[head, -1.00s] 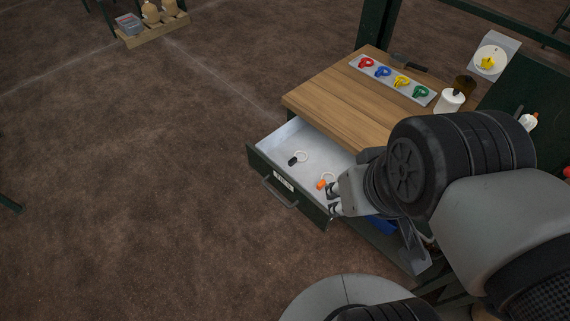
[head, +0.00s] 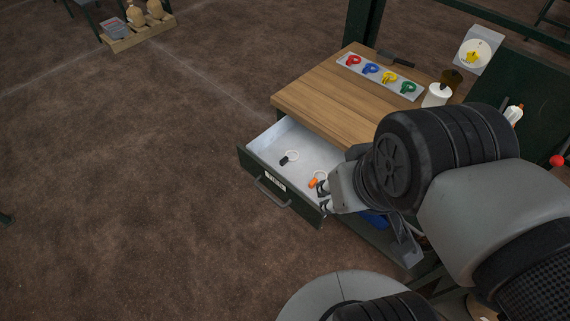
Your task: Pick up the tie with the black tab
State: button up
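The tie with the black tab (head: 284,161) lies in the open drawer (head: 262,142), towards its left side, with its white loop beside the tab. A second tie with an orange tab (head: 313,183) lies to its right, close to my gripper. My gripper (head: 323,197) is at the drawer's front right, right of and nearer than the black tab. Its two fingers look apart with nothing between them. My wrist hides the drawer's right part.
The drawer's front panel with its handle (head: 272,194) stands out from the wooden tabletop (head: 325,95). Open floor lies left.

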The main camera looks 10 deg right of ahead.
aim_at(285, 159)
jog(key=z, duration=1.3)
jog(key=i+j+u, duration=0.2)
jog(key=j+u, duration=0.2)
jog(key=i+j+u, duration=0.65)
jog(key=j+u, duration=0.2)
